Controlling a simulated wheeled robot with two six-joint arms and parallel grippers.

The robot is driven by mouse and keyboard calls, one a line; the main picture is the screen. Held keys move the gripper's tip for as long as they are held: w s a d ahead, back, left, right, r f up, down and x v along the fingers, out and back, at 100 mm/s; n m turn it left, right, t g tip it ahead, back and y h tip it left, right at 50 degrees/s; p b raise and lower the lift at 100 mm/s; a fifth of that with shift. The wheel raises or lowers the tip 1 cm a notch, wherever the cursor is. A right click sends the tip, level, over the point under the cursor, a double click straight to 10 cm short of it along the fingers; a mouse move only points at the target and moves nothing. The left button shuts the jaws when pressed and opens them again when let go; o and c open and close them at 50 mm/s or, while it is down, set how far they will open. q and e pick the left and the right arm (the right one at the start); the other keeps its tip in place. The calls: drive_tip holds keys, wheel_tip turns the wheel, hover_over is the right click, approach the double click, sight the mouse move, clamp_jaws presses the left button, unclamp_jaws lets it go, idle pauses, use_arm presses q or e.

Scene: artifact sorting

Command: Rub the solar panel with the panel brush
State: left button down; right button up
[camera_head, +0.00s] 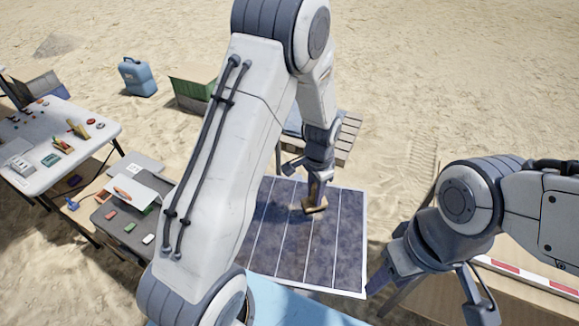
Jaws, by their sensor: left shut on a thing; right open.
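The solar panel (345,240) lies in the middle, dark blue with pale dividing lines and a light frame. Its surface looks dusty and mottled. My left gripper (312,178) is over the panel's far half, pointing down, shut on the panel brush (315,207). The brush is brown with a wooden-looking block, and its lower end is at or just above the panel; I cannot tell if it touches. My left arm hides the panel's left part. My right gripper (425,295) is open and empty, to the right of the panel's near corner.
A white table (75,165) with small items stands at the left, beside a grey case top (120,225) with coloured blocks. A red-and-white strip (530,278) lies at the right.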

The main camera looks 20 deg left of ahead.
use_arm(q)
drive_tip(key=shift+r+p, duration=0.7)
drive_tip(key=shift+r, duration=0.55)
